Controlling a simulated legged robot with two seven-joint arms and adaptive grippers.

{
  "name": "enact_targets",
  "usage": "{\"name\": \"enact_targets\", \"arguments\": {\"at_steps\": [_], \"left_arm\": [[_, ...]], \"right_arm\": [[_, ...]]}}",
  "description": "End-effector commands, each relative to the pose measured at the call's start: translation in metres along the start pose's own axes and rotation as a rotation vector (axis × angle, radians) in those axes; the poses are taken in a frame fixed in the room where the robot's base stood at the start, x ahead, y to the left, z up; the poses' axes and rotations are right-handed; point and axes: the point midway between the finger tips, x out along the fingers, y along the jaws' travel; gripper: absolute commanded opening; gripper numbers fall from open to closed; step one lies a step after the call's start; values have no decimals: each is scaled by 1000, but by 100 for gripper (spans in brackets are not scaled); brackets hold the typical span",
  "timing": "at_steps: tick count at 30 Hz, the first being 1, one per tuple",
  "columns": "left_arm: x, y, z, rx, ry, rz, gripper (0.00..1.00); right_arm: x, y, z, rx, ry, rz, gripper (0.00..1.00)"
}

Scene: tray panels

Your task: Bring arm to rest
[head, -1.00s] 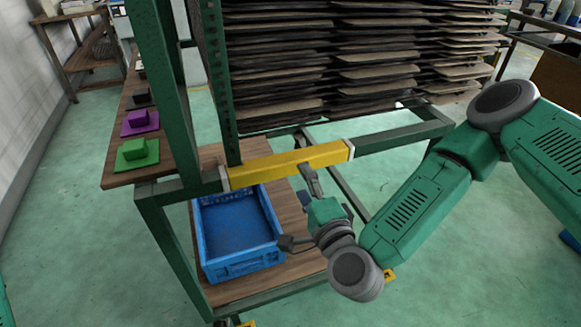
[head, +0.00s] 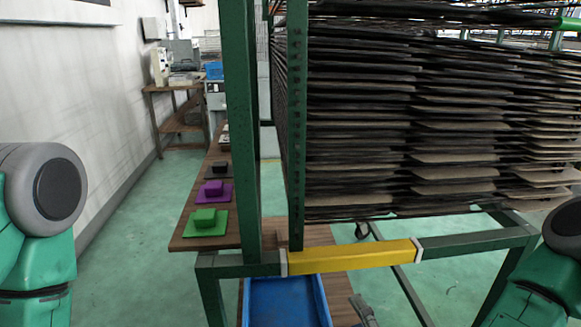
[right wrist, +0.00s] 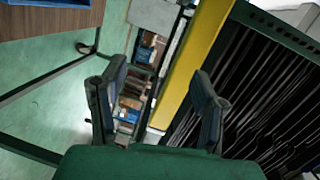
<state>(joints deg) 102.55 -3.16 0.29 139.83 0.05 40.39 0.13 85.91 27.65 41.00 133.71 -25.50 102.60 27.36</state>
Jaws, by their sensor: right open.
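My right arm (head: 540,275) comes in at the right edge of the head view. Only a grey part of my right gripper (head: 363,310) shows at the bottom edge, below the yellow bar (head: 350,257) and right of the blue crate. In the right wrist view my right gripper (right wrist: 156,103) has its two dark fingers wide apart with nothing between them. The yellow bar runs just beyond the right-hand finger there. My left arm (head: 40,220) shows at the left edge of the head view; its gripper is out of the picture.
A green rack holds stacked dark panels (head: 420,130). A blue crate (head: 285,300) stands on the lower wooden shelf. A side shelf bears green (head: 207,222), purple (head: 214,190) and black (head: 217,169) blocks. Free green floor (head: 130,260) lies to the left.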

Motion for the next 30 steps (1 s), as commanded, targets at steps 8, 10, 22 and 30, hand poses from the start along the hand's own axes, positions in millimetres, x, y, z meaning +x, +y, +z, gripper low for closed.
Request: {"name": "enact_targets", "arguments": {"at_steps": [8, 10, 22, 30], "left_arm": [[-3, 0, 0, -1, -1, 0, 0], [-3, 0, 0, -1, -1, 0, 0], [-4, 0, 0, 0, -1, 0, 0], [-4, 0, 0, 0, -1, 0, 0]], "right_arm": [[-104, 149, 53, -654, -649, 524, 56], [-137, 179, 31, -804, -778, 664, 56], [-214, 214, -64, -1106, -1031, 1057, 56], [-214, 214, -63, -1104, -1030, 1057, 56]]}}
